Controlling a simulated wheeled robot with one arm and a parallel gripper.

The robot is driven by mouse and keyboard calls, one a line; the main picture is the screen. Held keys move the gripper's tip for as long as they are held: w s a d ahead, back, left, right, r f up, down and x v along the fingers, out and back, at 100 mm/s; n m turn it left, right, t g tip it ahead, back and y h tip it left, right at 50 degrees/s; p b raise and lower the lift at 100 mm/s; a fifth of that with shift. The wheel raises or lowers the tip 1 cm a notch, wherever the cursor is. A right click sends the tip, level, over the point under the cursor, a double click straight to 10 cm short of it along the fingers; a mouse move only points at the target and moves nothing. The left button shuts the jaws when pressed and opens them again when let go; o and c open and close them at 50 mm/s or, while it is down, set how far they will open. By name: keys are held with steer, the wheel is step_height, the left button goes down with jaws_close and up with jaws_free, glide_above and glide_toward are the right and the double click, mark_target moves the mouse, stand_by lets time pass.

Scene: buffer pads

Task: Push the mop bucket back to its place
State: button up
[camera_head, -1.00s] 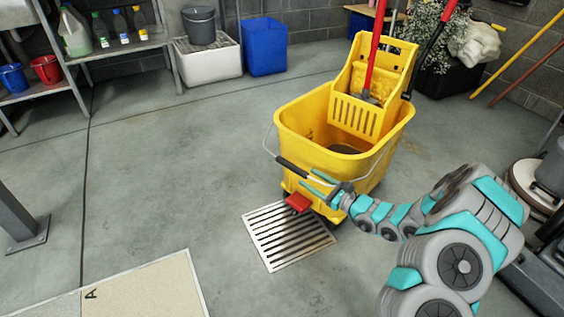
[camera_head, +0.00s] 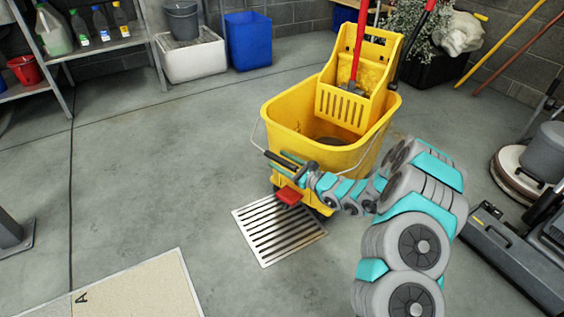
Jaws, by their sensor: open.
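The yellow mop bucket (camera_head: 292,120) stands on the concrete floor just behind the metal floor drain. Its wringer (camera_head: 343,108) is on the far side, with a red mop handle (camera_head: 359,45) rising from it. A wire handle with a dark grip (camera_head: 281,159) hangs at its near side, and a red pedal (camera_head: 289,195) shows low down. My gripper (camera_head: 287,162) is open at the near side of the bucket, its teal fingers beside the dark grip. I cannot tell whether they touch it. My arm hides the bucket's lower right side.
A beige pad (camera_head: 140,287) marked A lies at the lower left. The drain grate (camera_head: 275,230) lies in front of the bucket. A floor machine (camera_head: 522,253) stands at right, shelving at upper left, and a blue bin (camera_head: 248,41) at the back. The left middle floor is clear.

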jaws_close()
stand_by(0.3)
stand_by(1.1)
